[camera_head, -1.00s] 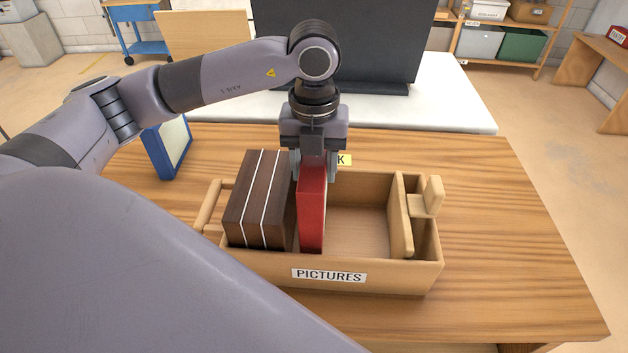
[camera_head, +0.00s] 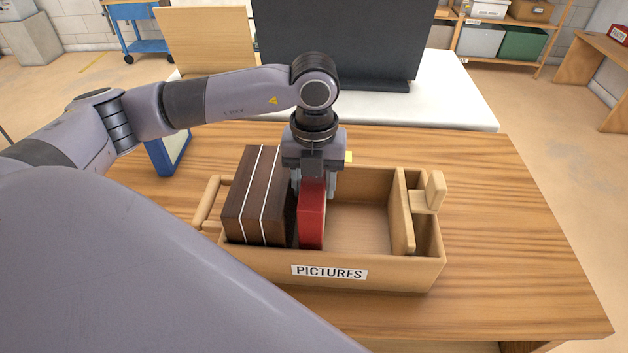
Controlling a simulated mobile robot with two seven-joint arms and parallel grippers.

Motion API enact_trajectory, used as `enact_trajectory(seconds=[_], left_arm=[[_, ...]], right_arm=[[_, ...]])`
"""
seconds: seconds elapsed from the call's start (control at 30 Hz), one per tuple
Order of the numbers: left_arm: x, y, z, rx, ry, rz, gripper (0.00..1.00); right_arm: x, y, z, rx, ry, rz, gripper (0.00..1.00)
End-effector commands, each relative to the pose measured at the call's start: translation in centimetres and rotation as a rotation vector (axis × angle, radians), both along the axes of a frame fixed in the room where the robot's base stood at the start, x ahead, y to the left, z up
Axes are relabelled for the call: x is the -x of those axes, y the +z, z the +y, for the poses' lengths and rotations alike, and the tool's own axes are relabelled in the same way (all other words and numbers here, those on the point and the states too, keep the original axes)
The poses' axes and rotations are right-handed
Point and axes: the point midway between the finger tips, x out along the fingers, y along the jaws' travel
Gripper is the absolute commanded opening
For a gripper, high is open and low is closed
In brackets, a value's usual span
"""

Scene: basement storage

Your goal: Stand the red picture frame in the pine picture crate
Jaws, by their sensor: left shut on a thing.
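The pine picture crate (camera_head: 408,272) stands on the wooden table, with a "PICTURES" label on its front wall. The red picture frame (camera_head: 312,218) is upright inside it, just right of several dark brown frames (camera_head: 245,205) that stand at the crate's left end. My left gripper (camera_head: 314,188) points down and is shut on the top of the red frame. The red frame's lower edge is hidden behind the crate's front wall, so I cannot tell whether it touches the crate floor. My right gripper is not in view.
Right of the red frame the crate floor is bare up to a pine divider (camera_head: 402,212) with a block beside it. A blue-edged frame (camera_head: 168,152) stands on the table behind the crate's left end. The table's right side is clear.

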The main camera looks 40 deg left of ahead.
Motion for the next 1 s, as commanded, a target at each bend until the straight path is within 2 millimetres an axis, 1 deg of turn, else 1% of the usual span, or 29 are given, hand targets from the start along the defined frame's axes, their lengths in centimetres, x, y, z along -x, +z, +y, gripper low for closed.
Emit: enact_trajectory(seconds=[0.07,0.1,0.4,0.57,0.63,0.67,0.9,1.0], left_arm=[[0.0,0.1,0.0,0.001,0.000,-0.002,0.00],[0.0,0.0,0.0,0.000,0.000,0.000,0.57],[0.0,0.1,0.0,0.000,0.000,0.000,0.57],[0.0,1.1,0.0,-0.001,0.000,-0.001,0.57],[0.0,1.9,0.0,-0.001,0.000,-0.001,0.57],[-0.1,2.2,0.0,0.001,0.000,-0.005,0.57],[-0.1,7.9,0.0,0.000,-0.001,-0.007,0.57],[-0.1,10.0,-0.1,0.001,0.000,-0.005,0.57]], right_arm=[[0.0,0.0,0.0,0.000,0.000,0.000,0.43],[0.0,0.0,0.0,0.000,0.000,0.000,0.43],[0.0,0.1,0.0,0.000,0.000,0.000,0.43],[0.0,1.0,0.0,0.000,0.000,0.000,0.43],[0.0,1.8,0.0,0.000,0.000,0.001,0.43],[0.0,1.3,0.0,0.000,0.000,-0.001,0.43],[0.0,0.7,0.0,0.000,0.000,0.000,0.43],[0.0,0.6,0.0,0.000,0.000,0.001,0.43]])
